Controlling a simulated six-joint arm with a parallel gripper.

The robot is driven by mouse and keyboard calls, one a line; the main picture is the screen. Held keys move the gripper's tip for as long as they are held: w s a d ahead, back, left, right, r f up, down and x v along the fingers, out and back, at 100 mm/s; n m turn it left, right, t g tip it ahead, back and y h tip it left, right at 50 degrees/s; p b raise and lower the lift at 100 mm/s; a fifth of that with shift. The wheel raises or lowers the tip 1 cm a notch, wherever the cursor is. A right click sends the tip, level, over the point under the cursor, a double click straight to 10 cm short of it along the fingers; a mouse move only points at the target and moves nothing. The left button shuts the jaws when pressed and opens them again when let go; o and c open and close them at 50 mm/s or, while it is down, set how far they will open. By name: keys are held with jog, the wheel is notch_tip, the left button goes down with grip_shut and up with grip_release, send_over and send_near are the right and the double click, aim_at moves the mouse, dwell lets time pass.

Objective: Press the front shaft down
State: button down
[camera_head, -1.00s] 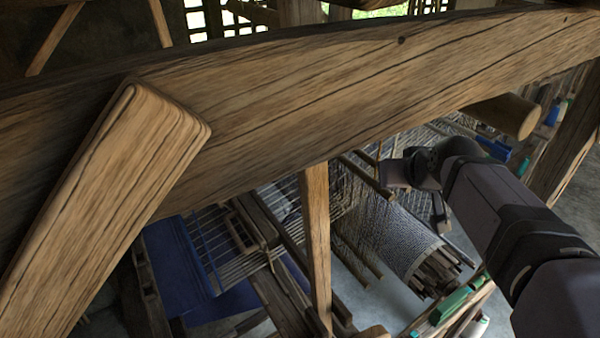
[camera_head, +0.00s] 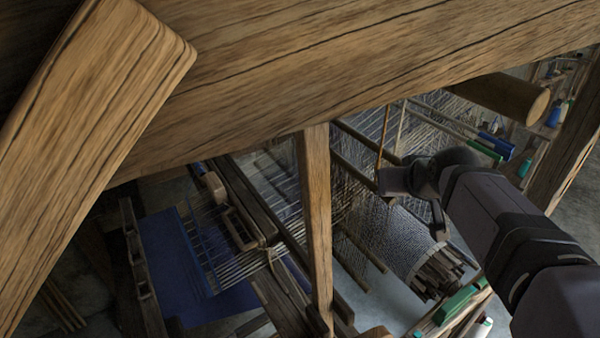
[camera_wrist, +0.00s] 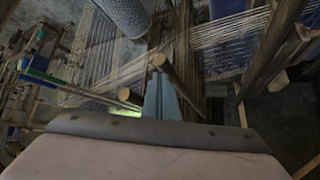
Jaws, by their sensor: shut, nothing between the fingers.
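My gripper (camera_head: 390,182) is at the end of the dark arm reaching in from the right, close to the ends of wooden bars (camera_head: 362,172) with fine strings around them. These look like the loom's shafts, but I cannot tell for sure which one is the front shaft. In the wrist view, the blue-grey fingers (camera_wrist: 160,97) are together and empty. I cannot tell whether the fingers touch a bar.
A thick beam (camera_head: 330,75) and a slanted post (camera_head: 90,130) cover much of the head view. An upright post (camera_head: 316,220) stands left of my gripper. A cloth-wrapped roll (camera_head: 400,240) lies below it. Blue cloth (camera_head: 185,265) hangs at the left.

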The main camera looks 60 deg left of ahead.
aim_at(391, 202)
jog(key=shift+d+f+b, duration=0.1)
jog(key=shift+f+b, duration=1.25)
jog(key=shift+f, duration=0.75)
jog(key=shift+r+p, duration=2.25)
jog(key=shift+r, duration=0.6)
jog(key=w+d+f+m+h, duration=0.2)
jog(key=d+f, duration=0.2)
jog(key=d, duration=0.6)
jog(key=w+d+f+m+h, duration=0.2)
jog(key=d+f, duration=0.2)
jog(key=d, duration=0.6)
jog(key=w+d+f+m+h, duration=0.15)
jog(key=d+f, duration=0.25)
jog(key=d, duration=0.7)
jog(key=s+d+f+m+g, duration=0.1)
jog(key=s+d+f+m, duration=0.1)
jog(key=s+d, duration=0.4)
jog(key=s+d+f+m+g+h, duration=0.1)
jog(key=s+d+f+m+g, duration=0.1)
jog(key=s+d+f, duration=0.3)
jog(key=s+d+f+m+g+h+b, duration=0.1)
jog(key=s+d+f+m, duration=0.1)
jog(key=s+d+f, duration=0.2)
jog(key=s+d, duration=0.3)
jog(key=d, duration=0.4)
jog(key=shift+s+d+g, duration=0.15)
jog(key=shift+s+g, duration=0.15)
jog(key=shift+s, duration=0.05)
